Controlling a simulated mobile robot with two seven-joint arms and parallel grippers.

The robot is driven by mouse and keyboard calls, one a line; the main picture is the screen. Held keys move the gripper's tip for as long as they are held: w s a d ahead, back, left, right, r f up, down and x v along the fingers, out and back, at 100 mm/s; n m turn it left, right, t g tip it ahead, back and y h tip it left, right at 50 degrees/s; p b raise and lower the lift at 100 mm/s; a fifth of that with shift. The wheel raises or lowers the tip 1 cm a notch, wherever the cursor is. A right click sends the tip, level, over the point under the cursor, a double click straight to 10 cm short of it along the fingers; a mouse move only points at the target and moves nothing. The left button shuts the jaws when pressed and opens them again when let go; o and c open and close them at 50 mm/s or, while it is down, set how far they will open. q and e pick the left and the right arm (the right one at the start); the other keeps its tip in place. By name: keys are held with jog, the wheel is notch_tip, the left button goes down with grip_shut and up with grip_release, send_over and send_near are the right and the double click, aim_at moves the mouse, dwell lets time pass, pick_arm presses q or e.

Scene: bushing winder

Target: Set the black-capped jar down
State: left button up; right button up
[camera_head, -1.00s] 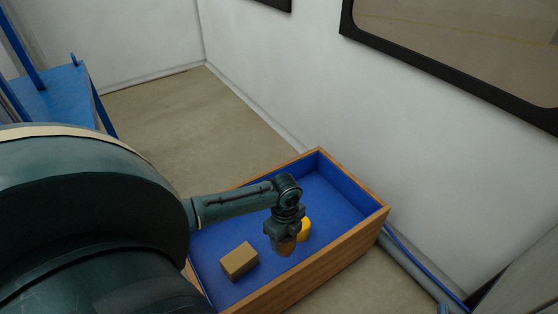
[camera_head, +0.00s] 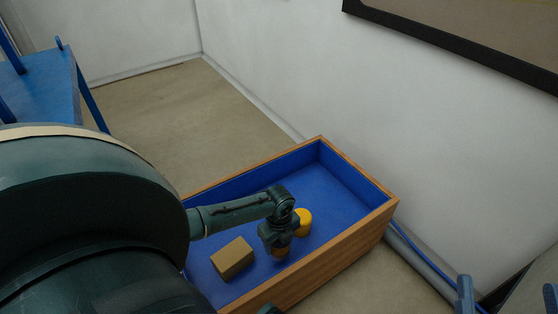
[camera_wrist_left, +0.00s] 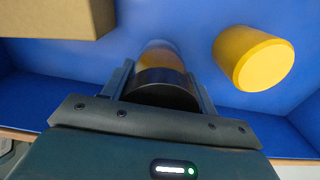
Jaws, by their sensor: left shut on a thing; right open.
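The black-capped jar is upright in my left gripper (camera_head: 280,244), which is shut on it. In the left wrist view its black cap (camera_wrist_left: 163,84) is between the two fingers, and its clear amber body (camera_wrist_left: 158,54) shows beyond. In the head view only the jar's lower amber part (camera_head: 279,253) shows under the gripper, low inside the blue-lined wooden crate (camera_head: 350,185). I cannot tell whether its base touches the crate floor. I do not make out my right gripper.
A yellow cylinder (camera_head: 303,221) stands close to the jar, on its right; it also shows in the left wrist view (camera_wrist_left: 253,58). A tan box (camera_head: 233,259) lies to the left. The crate's far right floor is clear. Blue posts (camera_head: 465,293) rise at bottom right.

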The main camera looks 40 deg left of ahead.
pick_arm(q)
jog(key=shift+f, duration=0.9)
jog(key=shift+r, duration=0.1)
pick_arm(e)
jog(key=shift+w+d+r+n+t+y, duration=0.1)
jog(key=shift+w+r+n+t+y, duration=0.25)
jog(key=shift+r, duration=0.3)
pick_arm(q)
jog(key=shift+f, duration=0.25)
jog(key=o, duration=1.1)
pick_arm(e)
jog(key=shift+r+n, duration=0.15)
jog(key=shift+n, duration=0.1)
pick_arm(q)
jog(key=shift+o, duration=0.2)
